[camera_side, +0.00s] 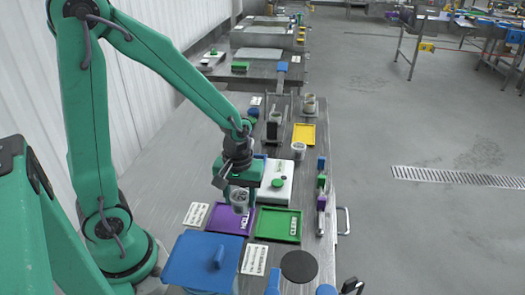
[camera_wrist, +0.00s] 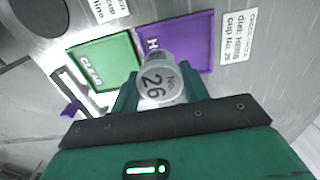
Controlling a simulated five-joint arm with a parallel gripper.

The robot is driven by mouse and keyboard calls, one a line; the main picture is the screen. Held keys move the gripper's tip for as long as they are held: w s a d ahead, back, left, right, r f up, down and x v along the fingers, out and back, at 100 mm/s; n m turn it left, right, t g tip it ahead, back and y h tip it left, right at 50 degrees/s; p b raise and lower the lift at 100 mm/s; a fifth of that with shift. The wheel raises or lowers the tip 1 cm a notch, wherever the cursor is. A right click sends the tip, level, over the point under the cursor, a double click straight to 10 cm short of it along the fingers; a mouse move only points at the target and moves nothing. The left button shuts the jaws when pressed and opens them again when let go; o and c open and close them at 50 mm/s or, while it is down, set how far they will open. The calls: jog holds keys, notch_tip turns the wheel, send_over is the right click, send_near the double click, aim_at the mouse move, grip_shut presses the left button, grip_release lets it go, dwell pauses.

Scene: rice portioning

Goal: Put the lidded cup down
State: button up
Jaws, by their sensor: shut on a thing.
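My gripper (camera_side: 237,187) is shut on a small cup (camera_side: 239,203) with a pale lid marked "No. 26" (camera_wrist: 162,83). The cup looks upright. In the side view it appears in front of the purple tray (camera_side: 228,226), whose lettering is partly hidden; I cannot tell whether it touches anything below. In the wrist view the purple tray (camera_wrist: 200,40) lies beyond the cup to the right. The green tray marked "CLEAR" (camera_side: 280,218) lies beside the purple one; it also shows at left in the wrist view (camera_wrist: 118,50).
A white flat device (camera_side: 283,190) with a green knob stands behind the green tray. A blue lidded box (camera_side: 190,265) and a dark disc (camera_side: 299,266) are at the front. A yellow tray (camera_side: 304,134) and another cup (camera_side: 300,148) are farther back. Printed label cards lie beside the trays.

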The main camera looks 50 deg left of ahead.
aim_at(241, 207)
jog(key=shift+w+a+f, duration=0.2)
jog(key=shift+a, duration=0.15)
jog(key=shift+f, duration=2)
jog(key=shift+f, duration=0.15)
jog(key=o, duration=1)
jog(key=shift+r, duration=6.15)
